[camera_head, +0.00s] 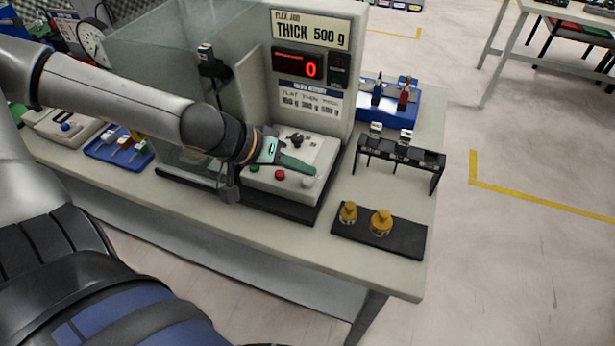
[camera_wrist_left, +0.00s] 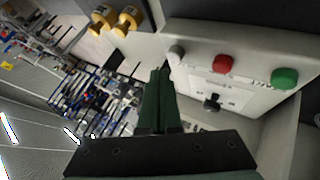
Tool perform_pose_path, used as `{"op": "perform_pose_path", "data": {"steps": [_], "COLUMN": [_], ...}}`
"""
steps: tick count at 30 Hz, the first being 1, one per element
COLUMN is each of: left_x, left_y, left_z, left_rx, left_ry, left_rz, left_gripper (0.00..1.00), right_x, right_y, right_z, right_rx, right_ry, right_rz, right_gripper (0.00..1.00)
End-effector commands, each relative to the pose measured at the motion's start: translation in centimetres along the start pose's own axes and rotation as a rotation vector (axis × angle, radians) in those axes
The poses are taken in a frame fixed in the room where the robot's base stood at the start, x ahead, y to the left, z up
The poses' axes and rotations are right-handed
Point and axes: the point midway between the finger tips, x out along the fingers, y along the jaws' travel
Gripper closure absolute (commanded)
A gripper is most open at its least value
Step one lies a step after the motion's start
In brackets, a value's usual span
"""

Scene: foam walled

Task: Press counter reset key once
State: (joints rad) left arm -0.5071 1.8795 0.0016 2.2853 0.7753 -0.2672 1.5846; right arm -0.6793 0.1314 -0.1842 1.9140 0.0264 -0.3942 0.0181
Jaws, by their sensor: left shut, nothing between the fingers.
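The white control box (camera_head: 262,182) stands on the bench under a red display (camera_head: 298,64) that reads 0. Its front edge carries a green button (camera_head: 254,168), a red button (camera_head: 280,174) and a white button (camera_head: 307,182). The same white button (camera_wrist_left: 176,53), red button (camera_wrist_left: 222,64) and green button (camera_wrist_left: 284,78) show in the left wrist view. I cannot read which one is the reset key. My left gripper (camera_head: 312,171) is shut and empty, its green fingertips (camera_wrist_left: 162,70) close to the white button. Contact cannot be told. My right gripper is out of view.
A black knob (camera_head: 296,139) stands on the box behind the buttons. A clear screen (camera_head: 165,85) rises at the left. A black rack (camera_head: 400,155) and a dark mat (camera_head: 408,240) with two brass weights sit to the right. Bare bench lies between.

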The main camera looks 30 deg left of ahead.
Motion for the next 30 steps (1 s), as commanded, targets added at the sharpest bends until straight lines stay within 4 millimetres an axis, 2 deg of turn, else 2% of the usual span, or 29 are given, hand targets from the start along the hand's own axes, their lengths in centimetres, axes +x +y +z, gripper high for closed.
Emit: {"op": "perform_pose_path", "data": {"steps": [13, 30], "left_x": [-3.3, -3.2], "left_y": [2.4, 2.3], "left_z": [-2.4, -2.3], "left_rx": [0.0, 0.001], "left_ry": [0.001, 0.0], "left_rz": [0.0, 0.0], "left_gripper": [1.0, 1.0], "right_x": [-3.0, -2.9], "right_y": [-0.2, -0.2], "right_z": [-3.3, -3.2], "right_rx": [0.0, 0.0], "right_ry": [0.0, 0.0], "right_rz": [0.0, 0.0], "right_gripper": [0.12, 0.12]}}
